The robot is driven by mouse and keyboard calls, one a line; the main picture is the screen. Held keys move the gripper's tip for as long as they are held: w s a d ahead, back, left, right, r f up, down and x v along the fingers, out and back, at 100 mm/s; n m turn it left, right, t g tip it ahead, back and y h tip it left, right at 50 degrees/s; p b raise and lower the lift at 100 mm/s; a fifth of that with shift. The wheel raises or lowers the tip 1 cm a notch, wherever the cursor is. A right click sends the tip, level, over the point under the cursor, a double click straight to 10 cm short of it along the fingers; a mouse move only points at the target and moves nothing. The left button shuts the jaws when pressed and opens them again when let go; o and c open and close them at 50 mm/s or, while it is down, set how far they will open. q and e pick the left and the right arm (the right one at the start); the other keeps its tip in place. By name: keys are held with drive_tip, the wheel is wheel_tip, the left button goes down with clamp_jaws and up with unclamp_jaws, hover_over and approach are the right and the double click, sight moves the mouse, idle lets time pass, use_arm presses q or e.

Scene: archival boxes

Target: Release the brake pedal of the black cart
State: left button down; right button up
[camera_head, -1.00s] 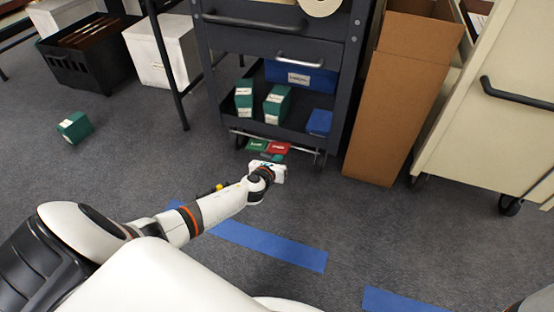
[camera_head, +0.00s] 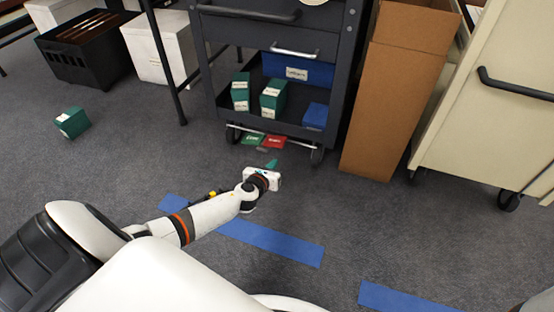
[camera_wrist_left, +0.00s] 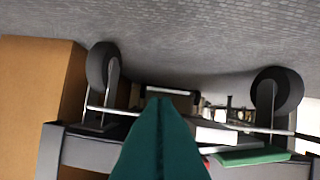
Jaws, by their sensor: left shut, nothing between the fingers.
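The black cart (camera_head: 335,95) stands ahead, its lower shelf facing me. A green pedal (camera_head: 252,139) and a red pedal (camera_head: 274,142) stick out side by side under its front edge, near the floor. My left gripper (camera_head: 271,164) is shut and empty, just in front of the pedals and apart from them in the head view. In the left wrist view its teal fingers (camera_wrist_left: 160,140) cover the middle of the picture. There the green pedal (camera_wrist_left: 250,156) shows right of them, and only a sliver of red is visible. Pedal heights are hard to tell.
Cart casters (camera_head: 317,155) flank the pedals. A tall cardboard box (camera_head: 395,100) and a cream cart (camera_head: 490,110) stand to the right. A green box (camera_head: 72,123) lies on the floor at left. Blue tape (camera_head: 270,241) marks the carpet, which is open before the cart.

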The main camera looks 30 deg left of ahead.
use_arm(q)
drive_tip(key=p+v, duration=0.3)
drive_tip(key=v, duration=0.4)
drive_tip(key=shift+a, duration=0.1)
